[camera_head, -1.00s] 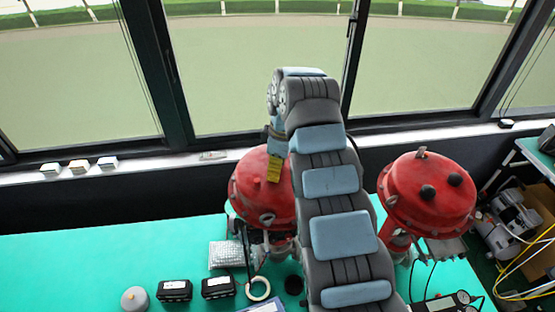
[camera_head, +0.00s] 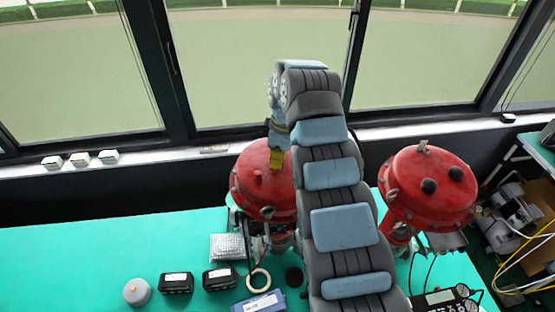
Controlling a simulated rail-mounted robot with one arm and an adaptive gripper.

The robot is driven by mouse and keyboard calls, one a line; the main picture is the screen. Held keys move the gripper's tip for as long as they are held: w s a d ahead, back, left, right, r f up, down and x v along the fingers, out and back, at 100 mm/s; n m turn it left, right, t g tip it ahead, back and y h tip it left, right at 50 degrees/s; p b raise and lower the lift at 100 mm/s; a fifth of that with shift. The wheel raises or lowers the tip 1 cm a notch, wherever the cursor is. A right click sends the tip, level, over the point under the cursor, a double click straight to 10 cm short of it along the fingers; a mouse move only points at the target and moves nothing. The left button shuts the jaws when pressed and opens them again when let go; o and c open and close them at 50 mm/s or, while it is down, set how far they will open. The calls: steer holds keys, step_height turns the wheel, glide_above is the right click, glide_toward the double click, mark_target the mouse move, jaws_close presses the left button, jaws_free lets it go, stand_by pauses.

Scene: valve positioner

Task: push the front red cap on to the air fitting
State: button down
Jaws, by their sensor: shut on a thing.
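Two red domed valve actuators stand at the table's far side. The left one (camera_head: 262,188) is partly covered by my arm, with a yellow piece showing in front of its upper part. The right one (camera_head: 425,190) is tilted and carries two black round knobs. My arm rises from the front and bends down at its top, its wrist in front of the left dome's upper edge. My gripper is hidden, and its jaws do not show. I cannot make out the front red cap or the air fitting in this view.
The green table (camera_head: 80,250) is clear at left. Along its front are a grey round knob (camera_head: 137,292), two black boxes, a pale ring (camera_head: 258,280), a blue case (camera_head: 262,302) and a silver padded packet (camera_head: 226,247). A black device (camera_head: 446,300) with cables lies at right.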

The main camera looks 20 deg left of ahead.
steer(key=shift+r, duration=1.05)
stand_by(1.4)
steer(key=shift+r+p, duration=0.6)
steer(key=shift+r, duration=1.35)
